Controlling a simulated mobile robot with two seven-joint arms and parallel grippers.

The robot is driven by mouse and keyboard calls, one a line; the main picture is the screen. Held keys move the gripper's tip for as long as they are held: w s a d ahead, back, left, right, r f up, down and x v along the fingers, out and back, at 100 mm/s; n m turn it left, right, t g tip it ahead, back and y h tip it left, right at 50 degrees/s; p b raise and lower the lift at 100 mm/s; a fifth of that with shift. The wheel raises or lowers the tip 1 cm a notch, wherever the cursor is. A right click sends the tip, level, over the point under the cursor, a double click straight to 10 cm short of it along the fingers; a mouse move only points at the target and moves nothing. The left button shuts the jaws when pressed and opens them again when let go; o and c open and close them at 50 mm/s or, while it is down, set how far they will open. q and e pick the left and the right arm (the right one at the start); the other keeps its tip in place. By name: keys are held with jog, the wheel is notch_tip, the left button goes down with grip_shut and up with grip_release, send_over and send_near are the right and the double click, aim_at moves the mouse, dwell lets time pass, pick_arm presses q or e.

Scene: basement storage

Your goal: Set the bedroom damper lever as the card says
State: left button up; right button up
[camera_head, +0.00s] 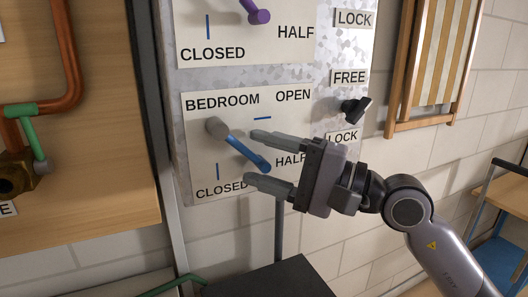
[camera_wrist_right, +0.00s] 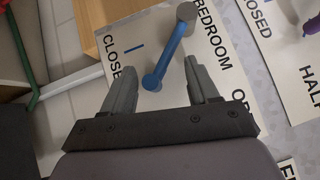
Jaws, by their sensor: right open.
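The bedroom damper lever (camera_head: 242,150) is a blue bar on a grey pivot, on a plate (camera_head: 200,172) marked BEDROOM, OPEN, HALF and CLOSED. It slants down and right, its end beside the HALF label. My right gripper (camera_head: 252,156) is open, with one finger above the lever and one below its end. In the right wrist view the blue lever (camera_wrist_right: 167,58) reaches between the open fingers of my right gripper (camera_wrist_right: 153,66), with gaps visible on both sides. A black knob (camera_head: 355,110) sits between FREE and LOCK labels. No instruction card shows. My left gripper is out of view.
A purple lever (camera_head: 257,14) is on a similar plate just above. Copper piping with a green-handled valve (camera_head: 30,135) is on a wooden board at left. A folded wooden chair (camera_head: 432,60) hangs at right. A dark box top (camera_head: 270,280) lies below.

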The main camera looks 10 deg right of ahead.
jog(key=shift+w+a, duration=0.1)
jog(key=shift+a, duration=0.05)
jog(key=shift+c, duration=0.2)
jog(key=c, duration=1)
grip_shut()
jog(key=shift+f, duration=0.1)
